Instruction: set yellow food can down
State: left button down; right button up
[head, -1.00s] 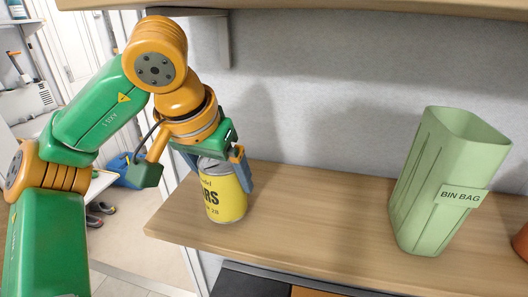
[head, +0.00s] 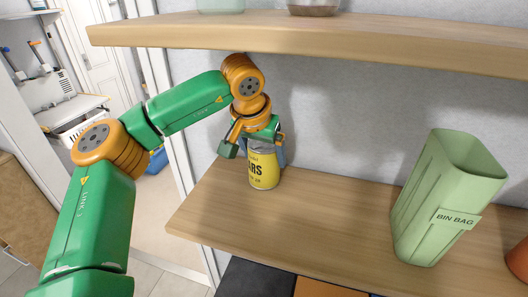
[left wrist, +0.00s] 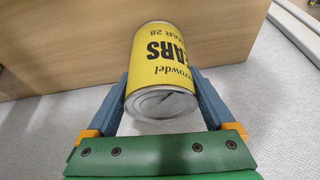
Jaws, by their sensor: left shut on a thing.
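The yellow food can (head: 263,170) is upright over the left end of the wooden shelf in the head view, close to the wall. I cannot tell whether its base touches the wood. My left gripper (head: 265,146) comes down over its top and is shut on it. In the left wrist view the can (left wrist: 163,58) sits between the two blue-grey fingers of the left gripper (left wrist: 160,88), with its metal lid nearest the camera. My right gripper is not in view.
The wooden shelf (head: 320,224) is clear between the can and a green bin (head: 440,205) labelled BIN BAG. An orange-brown object (head: 519,255) is cut off at the right edge. An upper shelf (head: 330,42) overhangs. The lower shelf's left end drops off to open floor.

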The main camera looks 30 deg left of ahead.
aim_at(259, 170)
pick_arm(q)
jog(key=shift+c, duration=0.3)
grip_release()
jog(key=shift+f, duration=0.1)
jog(key=shift+o, duration=0.3)
jog(key=shift+s, duration=0.1)
jog(key=shift+r, duration=0.3)
jog(key=s+b, duration=0.3)
jog(key=s, duration=0.1)
jog(key=shift+d+b, duration=0.35)
jog(key=shift+d, duration=0.05)
jog(key=s, duration=0.2)
jog(key=s+b, duration=0.1)
jog(key=s, duration=0.2)
jog(key=s+d+b, duration=0.1)
jog(key=s, duration=0.1)
jog(key=shift+s+r, duration=0.25)
jog(key=shift+r, duration=0.15)
jog(key=shift+s, duration=0.4)
